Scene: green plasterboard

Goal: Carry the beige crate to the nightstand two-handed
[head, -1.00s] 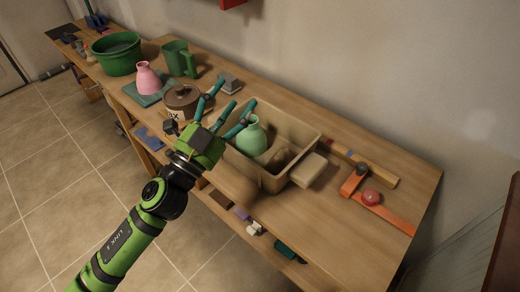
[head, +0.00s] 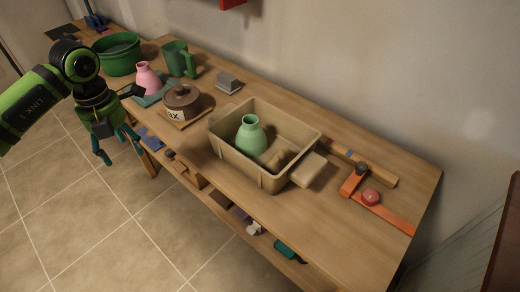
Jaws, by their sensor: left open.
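The beige crate (head: 238,165) stands on the wooden table, right of the middle. A light green vase (head: 251,136) stands upright in it, with a brownish item (head: 283,158) beside the vase. My left gripper (head: 117,150) is open and empty. It hangs in front of the table's front edge, well to the left of the crate, fingers pointing down. My right gripper is not in view. I cannot make out a nightstand.
A lidded brown pot (head: 182,101), pink vase (head: 146,78), green mug (head: 180,59) and green basin (head: 118,54) stand left of the crate. A beige block (head: 308,169) sits close by its right side. An orange clamp-like tool (head: 355,182) lies further right. The wall runs behind.

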